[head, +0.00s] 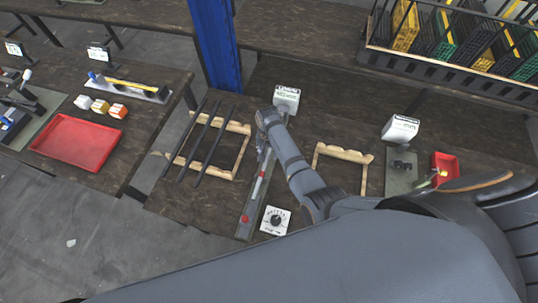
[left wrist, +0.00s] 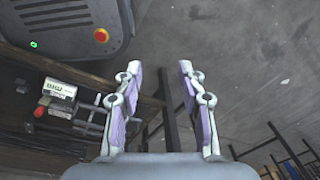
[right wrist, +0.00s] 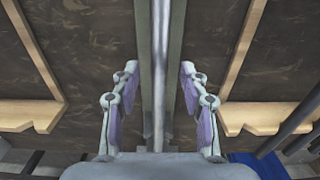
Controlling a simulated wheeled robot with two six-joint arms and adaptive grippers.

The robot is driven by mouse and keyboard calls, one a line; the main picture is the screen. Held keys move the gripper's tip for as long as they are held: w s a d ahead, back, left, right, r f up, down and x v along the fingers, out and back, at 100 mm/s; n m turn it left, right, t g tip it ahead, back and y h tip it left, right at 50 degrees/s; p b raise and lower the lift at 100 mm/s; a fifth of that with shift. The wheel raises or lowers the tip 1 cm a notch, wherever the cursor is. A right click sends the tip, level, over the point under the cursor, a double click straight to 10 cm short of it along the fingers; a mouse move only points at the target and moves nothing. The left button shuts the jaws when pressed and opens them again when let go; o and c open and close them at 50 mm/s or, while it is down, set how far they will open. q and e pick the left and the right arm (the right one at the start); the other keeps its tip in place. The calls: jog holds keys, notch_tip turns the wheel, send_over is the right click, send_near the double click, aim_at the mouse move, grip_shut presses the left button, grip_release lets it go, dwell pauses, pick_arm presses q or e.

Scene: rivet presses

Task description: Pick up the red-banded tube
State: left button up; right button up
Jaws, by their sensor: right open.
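The red-banded tube (head: 254,195) is a thin, pale grey tube with red marks, lying lengthwise along a narrow grey plate (head: 246,232) on the bench. My right gripper (head: 262,153) is over the tube's far part, and my wrist hides some of it. In the right wrist view a plain grey tube (right wrist: 160,50) runs between the two open fingers (right wrist: 158,75), with a gap on each side. No red shows there. My left gripper (left wrist: 158,72) is open and empty, away from the tube.
Several dark rods (head: 203,138) lie across a wooden rack (head: 239,160) left of the tube. Another wooden rack (head: 344,153) stands to the right. A dial box (head: 275,220) sits beside the plate's near end. A blue column (head: 215,45) rises behind.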

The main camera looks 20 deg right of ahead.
jog(key=shift+r, duration=0.1)
jog(key=shift+s, duration=0.1)
jog(key=c, duration=0.5)
grip_shut()
pick_arm(q)
jog(key=shift+w+r+t, duration=0.2)
jog(key=shift+w+t, duration=0.1)
jog(key=shift+w, duration=0.7)
jog(key=shift+s, duration=0.25)
